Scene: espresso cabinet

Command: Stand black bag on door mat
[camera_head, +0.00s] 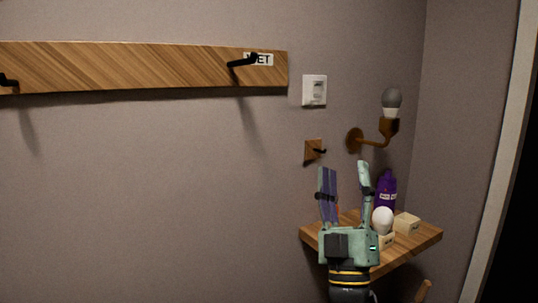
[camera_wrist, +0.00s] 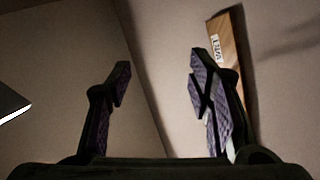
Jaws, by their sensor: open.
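Neither a black bag nor a door mat can be made out in either view. My gripper (camera_head: 345,173) is raised in front of the small wooden corner shelf in the head view, with its two fingers apart and pointing up. Nothing is held between them. In the wrist view the open fingers of my gripper (camera_wrist: 160,78) frame bare wall and a wall corner.
A wooden shelf (camera_head: 423,241) carries a purple bottle (camera_head: 386,193), a white bulb (camera_head: 382,220) and small pale blocks (camera_head: 407,223). Above are a wall lamp (camera_head: 389,127), a small wooden hook (camera_head: 313,150) and a switch (camera_head: 314,90). A hook board (camera_head: 150,67) spans the left wall.

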